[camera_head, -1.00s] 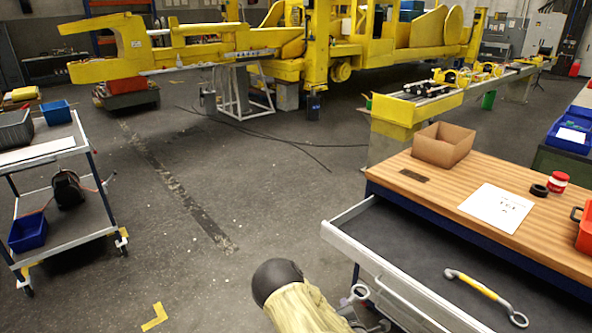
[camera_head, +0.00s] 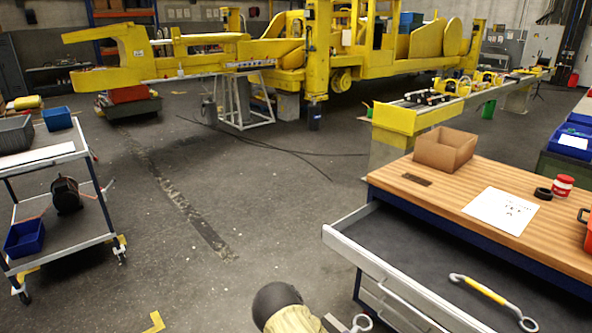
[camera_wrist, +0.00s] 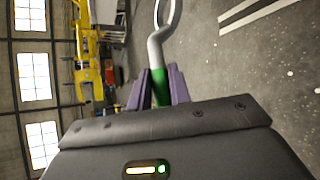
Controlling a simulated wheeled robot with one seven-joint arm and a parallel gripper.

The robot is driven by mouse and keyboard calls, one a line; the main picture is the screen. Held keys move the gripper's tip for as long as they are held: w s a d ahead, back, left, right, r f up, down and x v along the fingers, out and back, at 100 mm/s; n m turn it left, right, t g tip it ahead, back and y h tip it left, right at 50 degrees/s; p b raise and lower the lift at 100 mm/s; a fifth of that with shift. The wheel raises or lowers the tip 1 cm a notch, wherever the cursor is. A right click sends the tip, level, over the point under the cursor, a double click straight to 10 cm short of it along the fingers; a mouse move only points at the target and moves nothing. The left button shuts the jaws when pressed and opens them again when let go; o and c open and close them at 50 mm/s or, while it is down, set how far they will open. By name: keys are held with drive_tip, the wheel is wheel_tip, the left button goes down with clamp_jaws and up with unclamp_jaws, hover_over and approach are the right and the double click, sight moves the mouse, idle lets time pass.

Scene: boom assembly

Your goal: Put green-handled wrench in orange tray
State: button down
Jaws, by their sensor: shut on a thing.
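My gripper (camera_wrist: 160,88) is shut on the green-handled wrench (camera_wrist: 160,50) in the wrist view. The purple fingers clasp its green handle, and the grey ring end sticks out beyond them. An orange-red container (camera_head: 587,236) with a dark handle, possibly the orange tray, is cut off at the right edge, on the wooden bench top.
The open drawer (camera_head: 400,235) holds a yellow-handled wrench (camera_head: 485,290). The bench top (camera_head: 420,200) carries a cardboard box (camera_head: 445,150), a white sheet (camera_head: 497,210), a red-and-white can (camera_head: 562,187) and a black ring (camera_head: 543,194). A trolley (camera_head: 60,205) stands left, with free floor between.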

drive_tip(key=s, duration=0.2)
drive_tip(key=s+f, duration=0.1)
drive_tip(key=shift+s+d, duration=0.1)
drive_tip(key=shift+s, duration=0.3)
idle(1.0)
wheel_tip(320, 180, down, 6)
drive_tip(key=s, duration=0.1)
drive_tip(key=shift+s, duration=0.25)
idle(0.3)
